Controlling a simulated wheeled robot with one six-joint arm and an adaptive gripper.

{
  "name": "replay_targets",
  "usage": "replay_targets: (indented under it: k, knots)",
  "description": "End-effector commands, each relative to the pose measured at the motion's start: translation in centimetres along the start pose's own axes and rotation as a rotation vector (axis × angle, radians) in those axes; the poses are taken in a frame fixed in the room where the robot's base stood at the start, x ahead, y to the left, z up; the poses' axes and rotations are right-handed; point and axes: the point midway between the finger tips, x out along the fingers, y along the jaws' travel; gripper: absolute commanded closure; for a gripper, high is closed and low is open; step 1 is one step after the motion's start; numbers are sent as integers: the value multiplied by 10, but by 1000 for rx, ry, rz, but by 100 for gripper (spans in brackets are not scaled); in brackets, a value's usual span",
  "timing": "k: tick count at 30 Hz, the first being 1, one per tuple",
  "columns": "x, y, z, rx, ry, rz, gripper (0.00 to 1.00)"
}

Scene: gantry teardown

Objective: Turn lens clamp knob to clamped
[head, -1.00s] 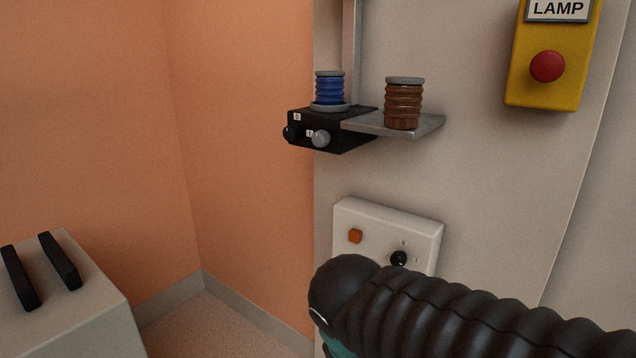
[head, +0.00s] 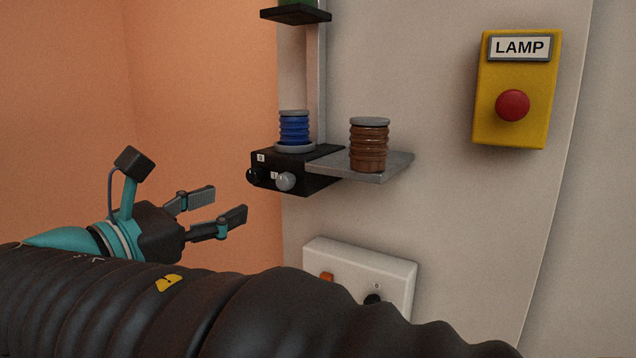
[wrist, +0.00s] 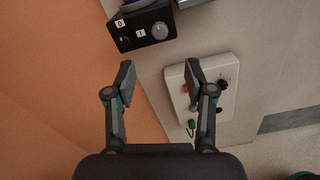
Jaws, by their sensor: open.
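A black block (head: 318,162) on the wall rail bears a grey round knob (head: 285,181) on its front and a black knob (head: 254,175) at its left corner. Small white labels, "0" and "I", sit near the knobs. I cannot tell which knob is the lens clamp's, nor its setting. In the wrist view the grey knob (wrist: 159,30) lies beyond the fingertips. My gripper (head: 226,204) is open and empty, left of and slightly below the block, apart from it. A blue ribbed lens barrel (head: 294,130) stands on the block.
A brown ribbed cylinder (head: 369,146) stands on a grey shelf (head: 397,163) beside the block. Below is a white control box (head: 365,262) with an orange button and black knob. A yellow lamp box (head: 514,70) with a red button hangs right. An orange wall stands left.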

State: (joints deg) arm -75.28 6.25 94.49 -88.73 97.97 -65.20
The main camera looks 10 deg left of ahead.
Motion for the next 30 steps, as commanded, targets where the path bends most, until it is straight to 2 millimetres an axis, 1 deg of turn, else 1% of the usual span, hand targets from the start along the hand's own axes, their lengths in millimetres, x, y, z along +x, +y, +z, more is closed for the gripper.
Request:
replay_targets:
  k: [5, 8, 21, 25, 30]
  knots:
    - [9, 0, 0, -22, 3, 1, 46]
    - [24, 0, -1, -21, 3, 0, 46]
    - [104, 0, -1, -20, 4, 1, 46]
    - [121, 0, -1, -20, 4, 1, 46]
    - [134, 1, -2, -19, 4, 3, 46]
